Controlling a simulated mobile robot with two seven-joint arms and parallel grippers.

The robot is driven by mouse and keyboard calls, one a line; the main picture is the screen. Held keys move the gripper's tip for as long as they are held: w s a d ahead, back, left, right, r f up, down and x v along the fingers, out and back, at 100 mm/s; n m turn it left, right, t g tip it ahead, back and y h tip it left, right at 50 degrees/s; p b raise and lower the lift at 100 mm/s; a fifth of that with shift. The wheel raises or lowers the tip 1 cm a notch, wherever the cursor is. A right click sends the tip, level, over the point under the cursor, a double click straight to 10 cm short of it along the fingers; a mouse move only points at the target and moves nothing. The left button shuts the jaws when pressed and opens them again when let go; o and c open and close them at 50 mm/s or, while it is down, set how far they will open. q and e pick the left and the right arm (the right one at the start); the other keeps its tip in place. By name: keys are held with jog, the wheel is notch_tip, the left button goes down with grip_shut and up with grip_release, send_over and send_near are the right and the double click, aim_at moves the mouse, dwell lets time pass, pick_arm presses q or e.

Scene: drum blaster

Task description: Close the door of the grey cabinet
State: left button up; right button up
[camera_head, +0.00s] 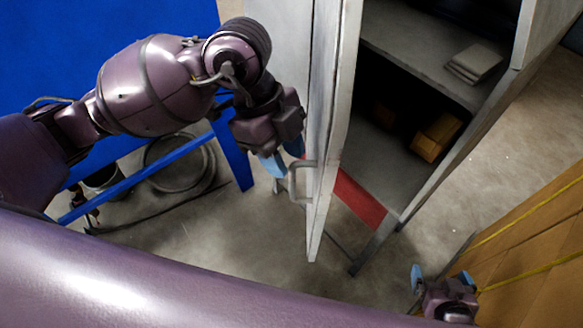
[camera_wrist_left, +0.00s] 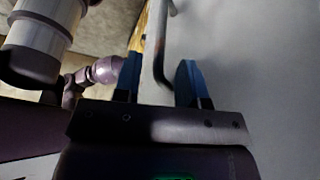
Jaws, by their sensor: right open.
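The grey cabinet (camera_head: 425,60) stands open in the head view, with its dark inside showing to the right of the door. Its grey door (camera_head: 323,130) stands swung out, seen nearly edge-on, with a bar handle (camera_head: 297,182) on its left face. My left gripper (camera_head: 274,166) is at the handle's upper part. In the left wrist view, my left gripper's blue fingers (camera_wrist_left: 160,82) are apart, with the handle (camera_wrist_left: 160,45) showing between them; contact cannot be told. My right gripper (camera_head: 440,276) is open and empty at the lower right, away from the door.
Inside the cabinet, a grey stack (camera_head: 474,63) lies on the shelf and a cardboard box (camera_head: 437,136) sits below. A blue table (camera_head: 90,45) stands at the left, with a round bin beneath it. Large cardboard (camera_head: 535,245) fills the lower right. Floor before the cabinet is clear.

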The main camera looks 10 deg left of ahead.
aim_at(291, 196)
pick_arm(q)
jog(key=shift+x, duration=1.95)
grip_shut()
